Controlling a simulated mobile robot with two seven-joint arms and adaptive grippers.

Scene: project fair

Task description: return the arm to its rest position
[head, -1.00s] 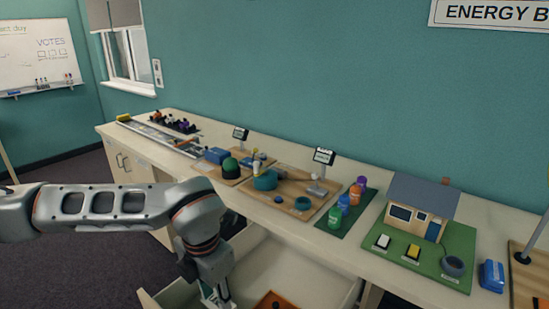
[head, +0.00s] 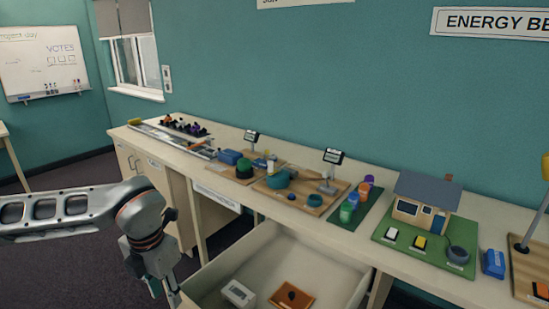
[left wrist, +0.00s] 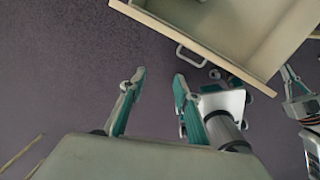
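My left arm comes in from the left in the head view. Its gripper (head: 163,289) hangs low, left of the open drawer (head: 320,258) and outside it. In the left wrist view the two teal fingers (left wrist: 159,80) stand wide apart with only dark floor between them, so the gripper is open and empty. Another gripper with teal fingers, which looks like my right one (left wrist: 296,82), shows at the right edge of that view. It is partly cut off and its opening is unclear. The right arm does not show in the head view.
The drawer holds a white box (head: 238,293) and an orange-brown tray (head: 291,297). Its front and handle (left wrist: 190,56) lie near my left gripper. The long counter (head: 228,185) carries exhibits, including a model house (head: 425,205). Dark carpet (head: 60,270) is clear at the left.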

